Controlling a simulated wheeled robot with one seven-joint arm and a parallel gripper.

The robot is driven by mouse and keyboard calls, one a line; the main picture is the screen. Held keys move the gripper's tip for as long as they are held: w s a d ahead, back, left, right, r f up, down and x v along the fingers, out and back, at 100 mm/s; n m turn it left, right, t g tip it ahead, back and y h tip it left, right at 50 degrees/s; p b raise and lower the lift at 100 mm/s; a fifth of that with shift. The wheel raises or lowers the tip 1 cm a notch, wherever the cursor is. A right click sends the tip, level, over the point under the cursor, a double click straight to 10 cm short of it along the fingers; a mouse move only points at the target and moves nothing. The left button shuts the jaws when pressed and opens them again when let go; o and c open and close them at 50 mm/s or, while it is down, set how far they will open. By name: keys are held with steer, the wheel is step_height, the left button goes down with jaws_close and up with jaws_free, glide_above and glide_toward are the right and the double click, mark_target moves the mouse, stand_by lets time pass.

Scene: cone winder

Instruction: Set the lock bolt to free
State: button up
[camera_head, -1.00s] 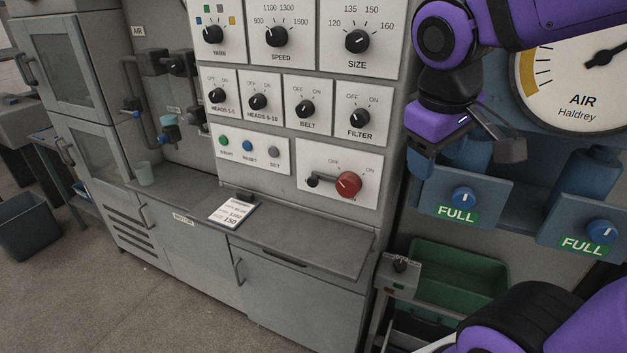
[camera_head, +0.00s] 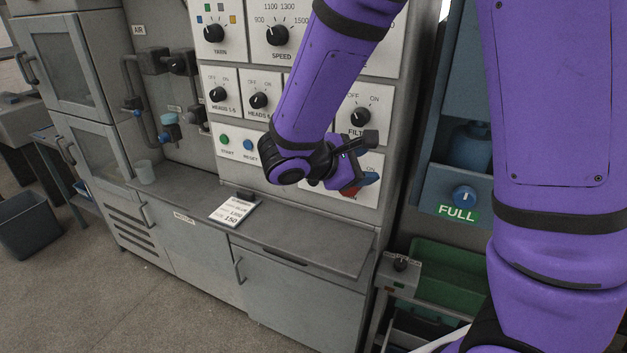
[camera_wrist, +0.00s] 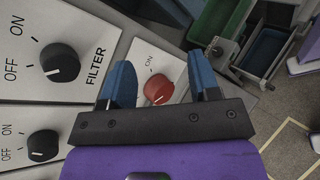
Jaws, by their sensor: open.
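The red knob (camera_wrist: 158,89) sits on a white panel, with an ON mark beside it. In the wrist view it shows between the two blue fingers of my gripper (camera_wrist: 162,74), which is open with nothing held. In the head view my gripper (camera_head: 368,160) is in front of this panel and covers most of it. The small black bolt at the left of the red knob, seen in the earlier head view, is now hidden behind my arm and gripper. Its setting cannot be read. I cannot tell whether the fingers touch the panel.
The FILTER knob (camera_wrist: 60,62) is close beside my gripper, with another black knob (camera_wrist: 43,146) near it. A grey counter (camera_head: 290,238) with a printed card (camera_head: 233,212) juts out below the panel. A green bin (camera_head: 458,280) stands at the right.

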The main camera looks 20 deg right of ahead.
steer(key=w+a+f+n+t+h, duration=0.1)
steer(key=w+a+f+n+t, duration=0.4)
steer(key=a+f+n, duration=0.15)
steer(key=n+t+y, duration=0.2)
steer(key=n+t, duration=0.2)
steer(key=t, duration=0.1)
glide_toward(313, 186)
steer(key=r, duration=0.1)
steer(key=x, duration=1)
steer(key=shift+w+d+r, duration=0.15)
steer(key=shift+w+r, duration=0.05)
steer(key=shift+w, duration=0.2)
